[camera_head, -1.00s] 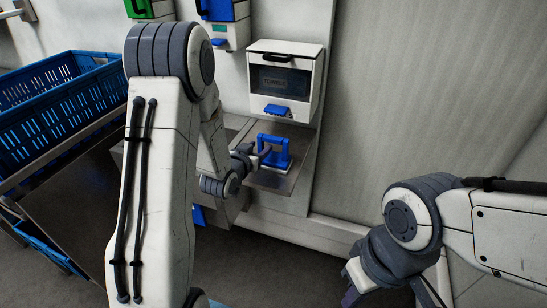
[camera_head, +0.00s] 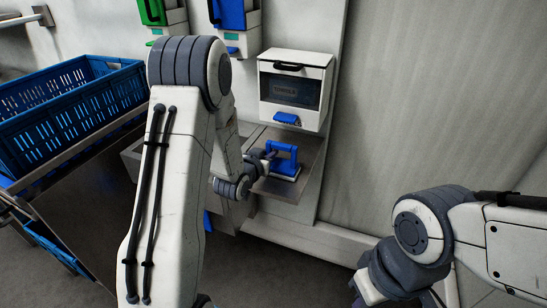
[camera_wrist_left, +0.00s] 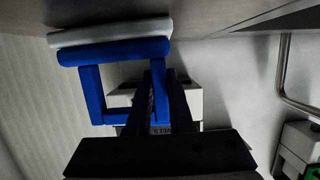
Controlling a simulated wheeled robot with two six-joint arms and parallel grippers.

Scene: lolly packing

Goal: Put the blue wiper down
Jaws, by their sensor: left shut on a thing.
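The blue wiper (camera_head: 283,162), a blue frame handle on a blue block with a pale pad, is upright at the metal shelf (camera_head: 262,189) below the white dispenser. My left gripper (camera_head: 268,157) is shut on its handle from the left. In the left wrist view the wiper (camera_wrist_left: 112,52) appears turned over, its pale pad close to the grey shelf surface; I cannot tell whether the pad bears fully on it. The gripper's dark fingers (camera_wrist_left: 158,98) reach its handle. My right gripper (camera_head: 362,294) is at the lower edge, partly hidden, far from the wiper.
A white dispenser (camera_head: 293,88) with a dark window hangs above the shelf. Green (camera_head: 160,12) and blue (camera_head: 230,14) dispensers hang to its left. Blue crates (camera_head: 75,117) stand on a dark bench (camera_head: 90,215) at left. The wall at right is bare.

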